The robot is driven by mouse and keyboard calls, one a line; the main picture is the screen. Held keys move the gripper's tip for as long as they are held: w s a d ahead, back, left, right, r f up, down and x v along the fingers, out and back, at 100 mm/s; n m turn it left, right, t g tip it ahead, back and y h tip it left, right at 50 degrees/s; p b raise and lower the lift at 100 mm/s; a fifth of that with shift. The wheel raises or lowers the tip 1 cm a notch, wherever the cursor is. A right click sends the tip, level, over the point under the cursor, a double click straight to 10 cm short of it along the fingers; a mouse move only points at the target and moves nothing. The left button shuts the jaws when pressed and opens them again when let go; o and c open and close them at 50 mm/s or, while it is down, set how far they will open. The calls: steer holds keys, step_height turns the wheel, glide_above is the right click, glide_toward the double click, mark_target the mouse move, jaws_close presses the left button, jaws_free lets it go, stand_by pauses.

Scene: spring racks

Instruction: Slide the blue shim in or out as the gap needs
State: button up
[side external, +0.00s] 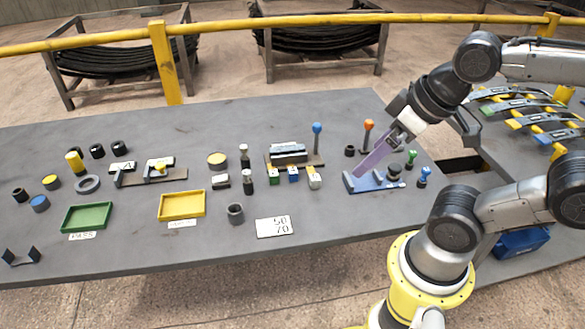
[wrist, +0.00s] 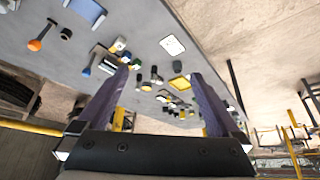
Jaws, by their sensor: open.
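The small block with blue on it (side external: 293,175), which I take for the blue shim, stands between a green-marked block (side external: 275,173) and a whitish block (side external: 314,178). They are at the front of a fixture (side external: 310,161) with a grey ribbed block on top. Whether the shim sits in a gap cannot be made out. My gripper (side external: 367,167), with purple fingers, is well right of it, over a blue tray (side external: 372,187). In the wrist view my gripper (wrist: 160,78) is open, with nothing held between the fingers.
Blue-knobbed (side external: 317,129) and orange-knobbed (side external: 369,126) levers stand upright behind. A white number card (side external: 274,227) lies in front. A yellow tray (side external: 182,218) and green tray (side external: 86,230) are farther left. Small cylinders are scattered about. The front right tabletop is mostly clear.

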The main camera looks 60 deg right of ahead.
steer(key=shift+c, duration=0.3)
steer(key=shift+m, duration=0.3)
steer(key=c, duration=0.5)
steer(key=shift+m, duration=0.7)
steer(key=w+r, duration=0.2)
steer(key=r, duration=0.1)
steer(key=shift+w+r, duration=0.1)
steer(key=shift+w, duration=0.2)
steer(key=m+g, duration=0.6)
steer(key=m, duration=0.1)
glide_above(293, 170)
step_height(293, 170, down, 15)
step_height(293, 170, down, 13)
steer(key=shift+r, duration=0.1)
